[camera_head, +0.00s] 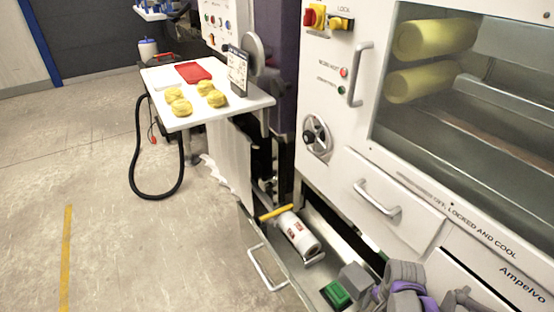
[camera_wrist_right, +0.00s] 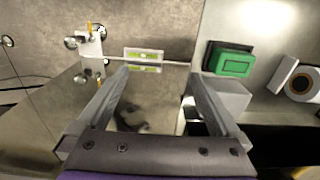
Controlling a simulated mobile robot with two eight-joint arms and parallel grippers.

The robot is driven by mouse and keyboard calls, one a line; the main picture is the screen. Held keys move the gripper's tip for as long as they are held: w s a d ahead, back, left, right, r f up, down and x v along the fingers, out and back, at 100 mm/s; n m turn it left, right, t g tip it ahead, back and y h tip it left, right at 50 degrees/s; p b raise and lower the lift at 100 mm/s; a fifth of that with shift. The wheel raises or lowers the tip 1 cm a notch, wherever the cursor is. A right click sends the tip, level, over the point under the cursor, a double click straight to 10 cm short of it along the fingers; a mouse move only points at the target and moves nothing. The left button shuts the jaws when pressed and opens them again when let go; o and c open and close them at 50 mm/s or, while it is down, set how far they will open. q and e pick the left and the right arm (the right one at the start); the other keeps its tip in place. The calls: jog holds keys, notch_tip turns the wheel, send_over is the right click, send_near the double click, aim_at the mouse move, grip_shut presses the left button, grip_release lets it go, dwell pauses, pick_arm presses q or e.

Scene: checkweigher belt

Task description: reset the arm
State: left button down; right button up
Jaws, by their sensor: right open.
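My right gripper (camera_wrist_right: 158,78) is open in the right wrist view, its two grey fingers apart with nothing between them. A shiny metal surface lies beyond the fingers. In the head view, grey and purple parts of my right arm (camera_head: 402,283) show at the bottom right, beside the open drawer; the fingertips cannot be made out there. My left gripper is not in view.
A green block (camera_head: 336,294) and a grey block (camera_head: 355,277) sit close to my right arm; the green block (camera_wrist_right: 235,62) also shows in the wrist view. A white cylinder (camera_head: 298,235) lies in the drawer. A white table (camera_head: 240,106) holds yellow lumps.

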jog(key=s+a+r+n+t, duration=0.4)
jog(key=s+a+r+n, duration=0.5)
jog(key=s+a+n, duration=0.35)
pick_arm(q)
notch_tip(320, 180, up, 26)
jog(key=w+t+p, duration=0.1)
jog(key=p, duration=2.1)
jog(key=shift+p, duration=0.35)
pick_arm(e)
notch_tip(320, 180, up, 26)
jog(key=w+d+t, duration=0.1)
jog(key=w, duration=0.1)
jog(key=shift+f, duration=0.25)
jog(key=shift+s, duration=0.15)
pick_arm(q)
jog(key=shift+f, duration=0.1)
pick_arm(e)
jog(key=shift+f, duration=0.1)
